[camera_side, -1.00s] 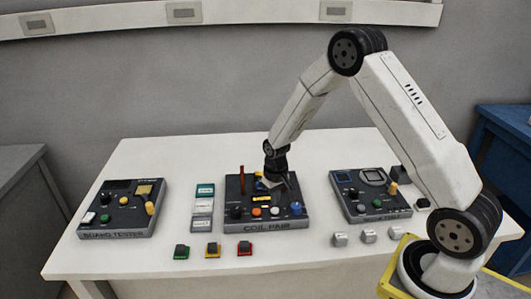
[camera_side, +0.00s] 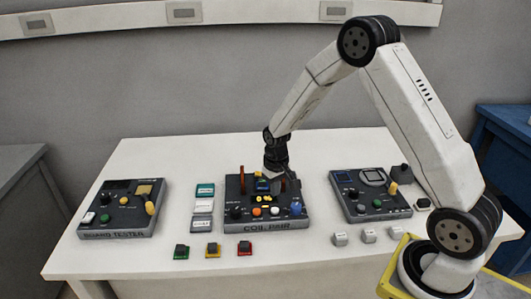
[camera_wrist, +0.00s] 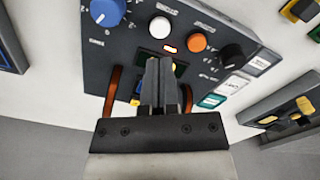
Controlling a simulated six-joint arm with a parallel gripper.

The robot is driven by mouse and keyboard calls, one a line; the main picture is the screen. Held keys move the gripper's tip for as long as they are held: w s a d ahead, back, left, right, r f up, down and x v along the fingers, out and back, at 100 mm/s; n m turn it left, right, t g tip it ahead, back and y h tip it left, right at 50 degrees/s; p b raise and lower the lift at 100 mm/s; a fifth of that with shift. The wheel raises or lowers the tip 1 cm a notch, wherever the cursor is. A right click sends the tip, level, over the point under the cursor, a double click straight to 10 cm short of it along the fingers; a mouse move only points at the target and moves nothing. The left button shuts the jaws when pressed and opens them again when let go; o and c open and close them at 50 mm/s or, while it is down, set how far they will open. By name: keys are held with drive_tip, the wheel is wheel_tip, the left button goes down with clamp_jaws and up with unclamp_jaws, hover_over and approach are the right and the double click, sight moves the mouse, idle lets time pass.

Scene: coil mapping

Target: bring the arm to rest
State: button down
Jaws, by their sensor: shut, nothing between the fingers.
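My gripper (camera_side: 287,188) is above the back part of the coil pair box (camera_side: 282,223), pointing down. In the wrist view the two fingers of my gripper (camera_wrist: 159,62) are together with nothing between them. The coil pair box also fills much of the wrist view (camera_wrist: 122,45), with its blue knob (camera_wrist: 107,11), white button (camera_wrist: 160,27), orange button (camera_wrist: 197,41) and a lit orange indicator. Two upright red-brown coils stand on the box; the left one (camera_side: 242,180) shows clearly, the right one is partly hidden by my gripper.
The board tester box (camera_side: 117,235) is at the left of the white table (camera_side: 150,265). Another dark box (camera_side: 385,214) is at the right. Labelled cards (camera_side: 203,207) lie beside the coil pair box.

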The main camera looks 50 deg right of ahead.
drive_tip(key=shift+s+a+r, duration=0.2)
drive_tip(key=shift+a+r, duration=0.05)
drive_tip(key=shift+r, duration=0.1)
drive_tip(key=s+a+r+n+t, duration=0.1)
drive_tip(key=s+a+r, duration=0.3)
drive_tip(key=s, duration=0.3)
drive_tip(key=s+a+r+n+t, duration=0.1)
drive_tip(key=s+a+r, duration=0.3)
drive_tip(key=s, duration=0.4)
drive_tip(key=shift+a+r+n+t, duration=0.3)
drive_tip(key=shift+r+n, duration=0.1)
drive_tip(key=shift+n, duration=0.1)
